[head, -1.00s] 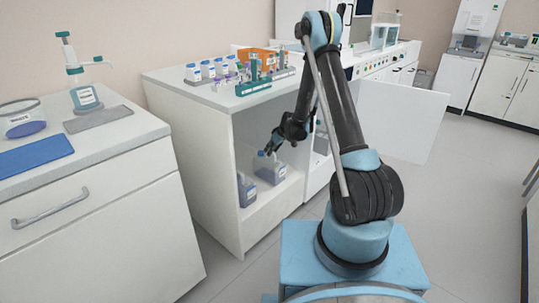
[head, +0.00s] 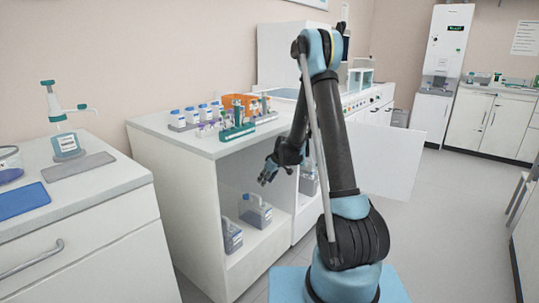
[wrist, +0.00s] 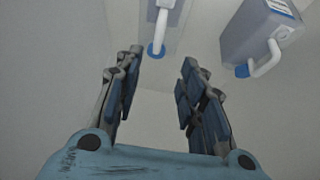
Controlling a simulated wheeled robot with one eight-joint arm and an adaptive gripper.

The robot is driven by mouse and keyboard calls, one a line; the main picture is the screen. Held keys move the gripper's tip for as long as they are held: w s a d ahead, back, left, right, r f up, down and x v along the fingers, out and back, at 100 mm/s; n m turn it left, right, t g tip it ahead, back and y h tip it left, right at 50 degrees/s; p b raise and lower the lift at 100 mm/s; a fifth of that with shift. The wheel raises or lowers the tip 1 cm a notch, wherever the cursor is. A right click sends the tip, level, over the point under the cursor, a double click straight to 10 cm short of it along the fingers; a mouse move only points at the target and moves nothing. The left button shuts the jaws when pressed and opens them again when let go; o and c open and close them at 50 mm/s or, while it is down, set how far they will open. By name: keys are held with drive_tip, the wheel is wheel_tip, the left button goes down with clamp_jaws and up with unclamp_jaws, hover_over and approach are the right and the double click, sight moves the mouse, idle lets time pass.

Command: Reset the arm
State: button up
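My gripper (head: 268,174) hangs at the open front of the white cabinet (head: 196,215), in the head view. In the wrist view its two fingers (wrist: 158,85) are spread wide with nothing between them. Two grey-violet jugs with handles stand upright inside the cabinet: the rear jug (head: 257,213) below my gripper, and the front jug (head: 232,238). The wrist view shows one jug (wrist: 170,18) beyond the fingertips, with a blue cap, and another jug (wrist: 255,38) at the upper right. Both are apart from the fingers.
Racks of bottles and tubes (head: 237,131) stand on the cabinet top, just above the opening. An open white door panel (head: 385,158) stands behind my arm. A side counter (head: 85,215) is at the left. Floor (head: 450,220) at the right is clear.

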drive_tip(key=s+d+r+m+h, duration=0.1)
drive_tip(key=s+d+r+m, duration=0.1)
drive_tip(key=s+d+r, duration=0.65)
drive_tip(key=s+d+r+m+h, duration=0.1)
drive_tip(key=s+d+r+m, duration=0.3)
drive_tip(key=s+r, duration=0.7)
drive_tip(key=s+d+f+m, duration=0.1)
drive_tip(key=s+d, duration=0.2)
drive_tip(key=s, duration=0.6)
drive_tip(key=s+d+f+m+g+h, duration=0.1)
drive_tip(key=s+d+f, duration=0.1)
drive_tip(key=s, duration=0.7)
drive_tip(key=s+d+f+m+h, duration=0.1)
drive_tip(key=s+d, duration=0.3)
drive_tip(key=s, duration=0.5)
drive_tip(key=shift+s+d+f+m+g, duration=0.25)
drive_tip(key=shift+f+m+g, duration=0.15)
drive_tip(key=shift+f, duration=0.25)
drive_tip(key=shift+w, duration=0.15)
drive_tip(key=shift+w+f, duration=0.2)
drive_tip(key=shift+w, duration=0.15)
